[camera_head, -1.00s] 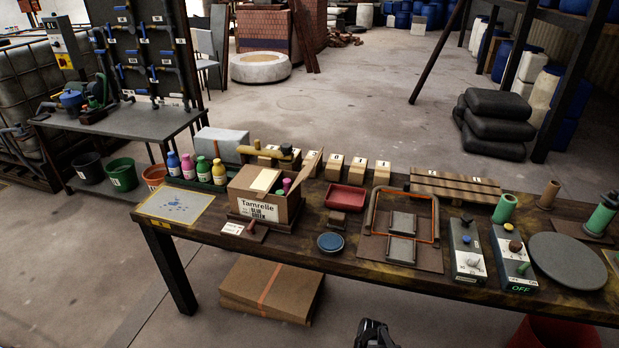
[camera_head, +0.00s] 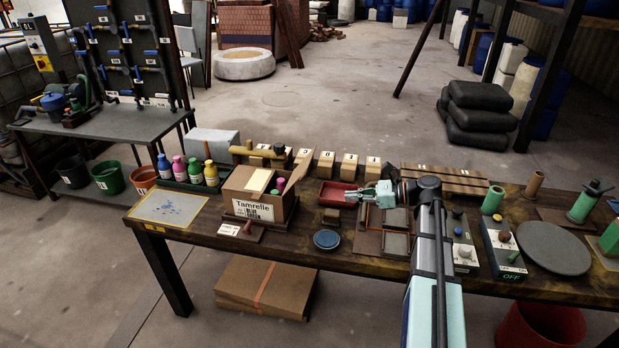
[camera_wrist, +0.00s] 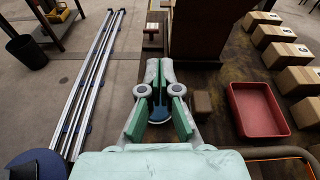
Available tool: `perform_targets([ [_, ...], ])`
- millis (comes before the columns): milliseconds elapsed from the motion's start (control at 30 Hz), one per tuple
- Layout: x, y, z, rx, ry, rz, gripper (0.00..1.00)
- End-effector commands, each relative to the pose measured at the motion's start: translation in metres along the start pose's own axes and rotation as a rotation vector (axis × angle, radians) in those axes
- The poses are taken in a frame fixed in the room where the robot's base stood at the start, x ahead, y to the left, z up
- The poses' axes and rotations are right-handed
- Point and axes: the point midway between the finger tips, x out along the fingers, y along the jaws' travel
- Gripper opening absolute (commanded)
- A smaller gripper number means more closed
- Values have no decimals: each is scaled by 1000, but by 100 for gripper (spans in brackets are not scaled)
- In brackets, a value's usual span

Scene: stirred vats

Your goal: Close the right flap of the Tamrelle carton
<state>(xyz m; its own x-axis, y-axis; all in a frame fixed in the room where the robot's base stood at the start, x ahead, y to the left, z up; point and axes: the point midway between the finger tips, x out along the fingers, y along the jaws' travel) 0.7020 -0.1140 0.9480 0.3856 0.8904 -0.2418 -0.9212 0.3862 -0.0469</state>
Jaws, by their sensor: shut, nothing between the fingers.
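The Tamrelle carton (camera_head: 245,212) stands on the bench, left of centre in the head view. In the wrist view the carton (camera_wrist: 205,35) is a dark brown block at the top, beyond the fingers. My gripper (camera_head: 351,195) is shut and empty above the bench, right of the carton and apart from it. In the wrist view my gripper (camera_wrist: 160,68) points toward the carton's side.
A blue round dish (camera_head: 327,239) and small brown block (camera_head: 332,217) sit nearby. Several numbered blocks (camera_head: 348,166) line the back. Bottles (camera_head: 194,171) stand left of the carton.

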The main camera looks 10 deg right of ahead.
Motion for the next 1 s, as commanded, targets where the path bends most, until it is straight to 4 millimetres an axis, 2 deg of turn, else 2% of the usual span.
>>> perform_targets([
  [33, -11, -7, 13, 17, -26, -9, 0],
  [100, -19, -10, 25, 38, -54, -12, 0],
  [267, -17, -11, 34, 54, -73, -12, 0],
  [467, 11, -11, 36, 52, -72, -11, 0],
  [833, 81, -12, 41, 52, -70, -10, 0],
  [1000, 94, -14, 60, 50, -70, -12, 0],
])
